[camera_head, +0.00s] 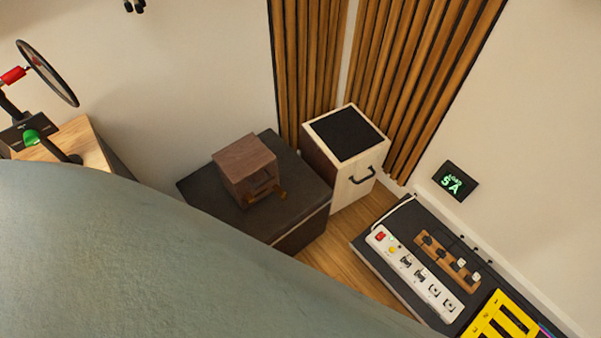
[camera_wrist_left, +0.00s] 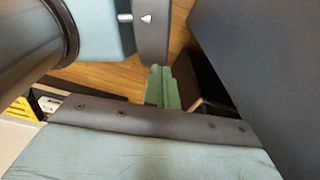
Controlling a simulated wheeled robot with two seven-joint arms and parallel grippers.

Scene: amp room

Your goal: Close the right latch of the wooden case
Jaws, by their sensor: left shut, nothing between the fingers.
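The wooden case (camera_head: 246,165) is a small dark brown box on top of a black box in the head view. Brass-coloured latches show low on its front: the right latch (camera_head: 281,195) sticks out at the right, and another piece is to its left. They are too small to tell exactly how each one stands. My left gripper (camera_wrist_left: 159,74) shows as green fingers in the left wrist view, shut and empty. The case cannot be made out in that view, and neither gripper shows in the head view.
The black box (camera_head: 291,232) bears the case. A wooden cabinet (camera_head: 361,180) with a black top and handle stands close behind right. A low dark bench (camera_head: 370,245) at right carries a white power strip (camera_head: 415,272). A large grey-green surface fills the lower-left foreground.

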